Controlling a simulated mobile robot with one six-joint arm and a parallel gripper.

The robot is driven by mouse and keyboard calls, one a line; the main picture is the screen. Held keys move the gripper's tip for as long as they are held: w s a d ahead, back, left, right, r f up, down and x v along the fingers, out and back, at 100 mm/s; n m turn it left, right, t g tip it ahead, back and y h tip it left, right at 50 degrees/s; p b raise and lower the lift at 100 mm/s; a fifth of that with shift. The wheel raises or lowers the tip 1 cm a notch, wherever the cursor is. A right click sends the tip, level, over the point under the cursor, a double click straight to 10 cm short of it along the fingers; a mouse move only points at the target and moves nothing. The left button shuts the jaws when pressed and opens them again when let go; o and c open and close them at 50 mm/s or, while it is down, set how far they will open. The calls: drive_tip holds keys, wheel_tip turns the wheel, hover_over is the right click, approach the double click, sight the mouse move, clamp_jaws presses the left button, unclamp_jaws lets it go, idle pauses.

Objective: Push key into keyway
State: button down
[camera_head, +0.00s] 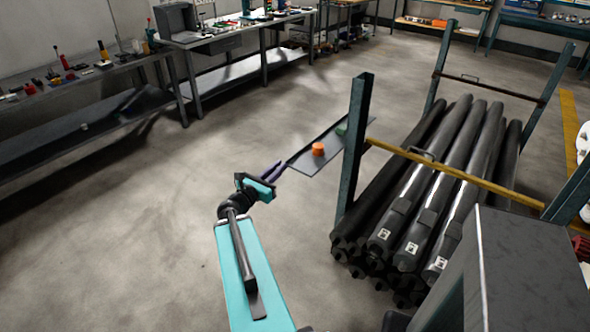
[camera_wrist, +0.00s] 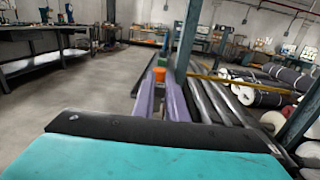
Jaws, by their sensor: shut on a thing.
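My gripper (camera_head: 279,166) reaches from the end of my teal arm toward the near left end of a narrow dark shelf (camera_head: 301,160). Its two purple fingers also show in the wrist view (camera_wrist: 160,88), nearly parallel with a narrow gap. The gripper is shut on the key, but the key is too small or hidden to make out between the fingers. An orange round piece (camera_head: 318,149) stands on the shelf, apart from the fingertips. It shows just past the fingertips in the wrist view (camera_wrist: 161,71). A green piece (camera_head: 341,129) sits farther back. No keyway can be made out.
A rack with teal posts (camera_head: 355,140) and a yellow bar (camera_head: 450,170) stands right of the shelf. It holds several long dark rolls (camera_head: 465,150). A grey box (camera_head: 535,265) is at the lower right. Workbenches (camera_head: 215,40) line the left wall. The floor left of my arm is clear.

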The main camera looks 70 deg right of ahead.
drive_tip(key=w+a+r+n+t, duration=0.3)
drive_tip(key=w+a+n+t, duration=0.35)
drive_tip(key=w+a, duration=1.95)
drive_tip(key=w+a+n+t+y, duration=0.1)
drive_tip(key=w+a+t, duration=0.2)
drive_tip(key=a, duration=1.4)
drive_tip(key=w+a+r+n+t+y, duration=0.1)
drive_tip(key=w+a+t, duration=0.3)
drive_tip(key=a, duration=1.4)
drive_tip(key=shift+w+a+r+n+t+y, duration=0.2)
drive_tip(key=shift+n+t+y, duration=0.25)
drive_tip(key=shift+n+y, duration=0.25)
